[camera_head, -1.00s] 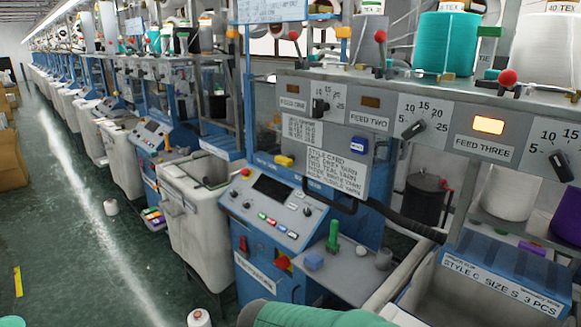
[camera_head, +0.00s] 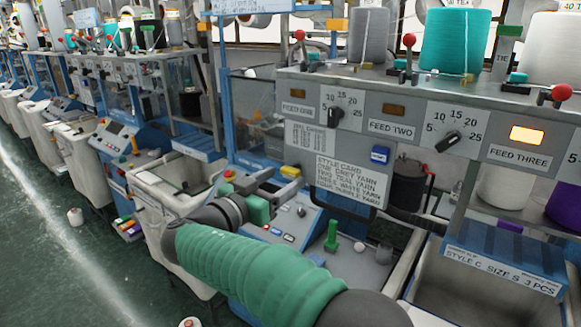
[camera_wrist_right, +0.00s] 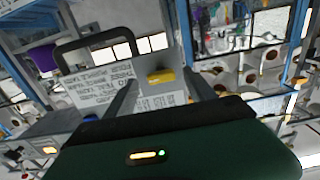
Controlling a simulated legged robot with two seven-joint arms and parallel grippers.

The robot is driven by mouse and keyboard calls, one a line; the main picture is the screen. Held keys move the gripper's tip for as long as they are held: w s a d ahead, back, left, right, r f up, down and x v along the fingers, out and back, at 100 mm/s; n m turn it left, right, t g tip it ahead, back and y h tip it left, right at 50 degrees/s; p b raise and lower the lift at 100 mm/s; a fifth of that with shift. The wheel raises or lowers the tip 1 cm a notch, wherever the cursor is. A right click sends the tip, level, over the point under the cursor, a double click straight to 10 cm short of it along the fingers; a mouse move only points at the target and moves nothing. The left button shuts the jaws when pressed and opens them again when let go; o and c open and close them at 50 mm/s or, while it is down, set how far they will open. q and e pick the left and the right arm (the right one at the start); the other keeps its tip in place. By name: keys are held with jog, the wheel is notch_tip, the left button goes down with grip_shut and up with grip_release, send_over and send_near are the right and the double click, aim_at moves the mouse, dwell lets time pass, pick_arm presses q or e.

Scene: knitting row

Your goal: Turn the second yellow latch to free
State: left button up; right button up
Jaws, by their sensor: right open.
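In the right wrist view the yellow latch (camera_wrist_right: 160,76) appears between my two fingers, with a gap to each side. My right gripper (camera_head: 281,182) is open, close to the latch and in front of the panel's lower left part. I cannot tell its exact distance from the latch, and no contact shows. My right arm's green sleeve comes in from the bottom. My left gripper is not in view.
A blue button (camera_head: 380,154) and feed dials are on the panel. Below are a sloped control console (camera_head: 286,228), a green upright handle (camera_head: 331,236) and a blue STYLE C tray (camera_head: 510,262). A white bin (camera_head: 160,190) stands left. The floor aisle at far left is open.

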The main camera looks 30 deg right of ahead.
aim_at(288, 175)
jog(key=shift+w+d+r, duration=0.2)
jog(key=shift+w+d, duration=0.2)
jog(key=shift+w+p, duration=0.2)
jog(key=shift+p, duration=0.1)
jog(key=shift+d+r, duration=0.1)
jog(key=shift+s+d, duration=0.1)
jog(key=shift+d, duration=0.5)
jog(key=shift+d+f, duration=0.3)
jog(key=shift+d, duration=0.1)
jog(key=c, duration=0.5)
jog(key=shift+c, duration=1.1)
jog(key=shift+w+a, duration=0.2)
jog(key=shift+a, duration=0.05)
jog(key=c, duration=0.5)
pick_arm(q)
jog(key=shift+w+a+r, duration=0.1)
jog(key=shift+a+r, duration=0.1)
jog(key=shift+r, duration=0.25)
pick_arm(e)
jog(key=shift+c, duration=0.8)
